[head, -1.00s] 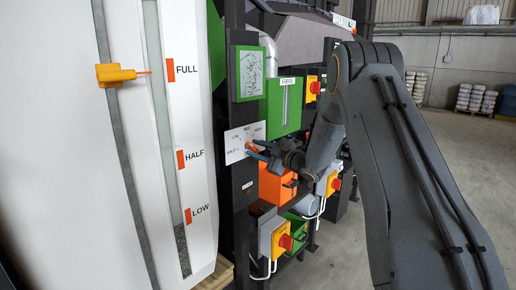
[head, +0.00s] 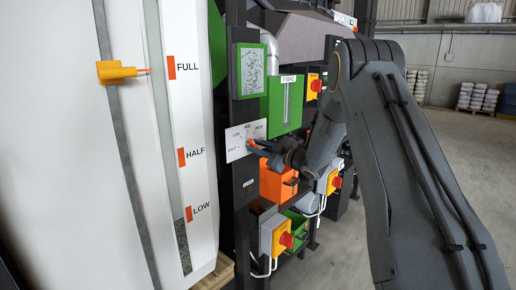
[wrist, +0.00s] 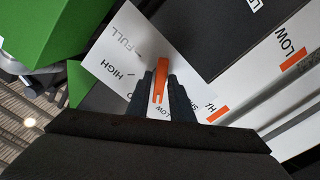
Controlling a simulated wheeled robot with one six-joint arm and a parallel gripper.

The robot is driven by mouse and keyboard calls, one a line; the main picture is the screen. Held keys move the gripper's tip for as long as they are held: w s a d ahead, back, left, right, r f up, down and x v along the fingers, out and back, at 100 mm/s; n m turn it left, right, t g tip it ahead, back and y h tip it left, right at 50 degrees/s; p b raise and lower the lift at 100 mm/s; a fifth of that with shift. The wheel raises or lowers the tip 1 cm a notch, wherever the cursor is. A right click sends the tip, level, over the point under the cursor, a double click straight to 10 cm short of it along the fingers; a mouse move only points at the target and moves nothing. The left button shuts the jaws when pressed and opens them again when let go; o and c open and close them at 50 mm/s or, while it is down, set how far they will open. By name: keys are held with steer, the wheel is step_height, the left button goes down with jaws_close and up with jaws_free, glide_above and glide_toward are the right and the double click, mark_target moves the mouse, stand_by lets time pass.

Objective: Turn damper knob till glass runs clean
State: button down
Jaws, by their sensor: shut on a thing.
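The orange damper knob (wrist: 160,72) sits on a white dial plate (wrist: 118,50) marked FULL, HIGH, LOW and another partly hidden word. In the wrist view my gripper (wrist: 161,95) is shut on the knob, one dark finger on each side. The fingers hide part of the dial; I cannot tell which mark the knob points to. In the head view the dial plate (head: 236,146) is on a dark post, my gripper (head: 262,148) at its right side. Above it a green-framed glass (head: 251,72) shows dark specks on a pale ground.
A green box labelled FIBRE (head: 270,105) with a clear strip is right of the post. An orange bin (head: 272,185) and a yellow switch box with a red knob (head: 279,238) are below my gripper. A tall white gauge (head: 185,110) stands left. Open floor lies right.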

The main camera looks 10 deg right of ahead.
steer(key=m, duration=0.4)
steer(key=shift+d, duration=0.15)
steer(key=shift+m, duration=1.5)
steer(key=c, duration=1.8)
jaws_free()
steer(key=shift+d, duration=0.1)
steer(key=shift+o, duration=0.2)
steer(key=b+v, duration=0.2)
steer(key=v, duration=0.5)
steer(key=shift+s, duration=0.3)
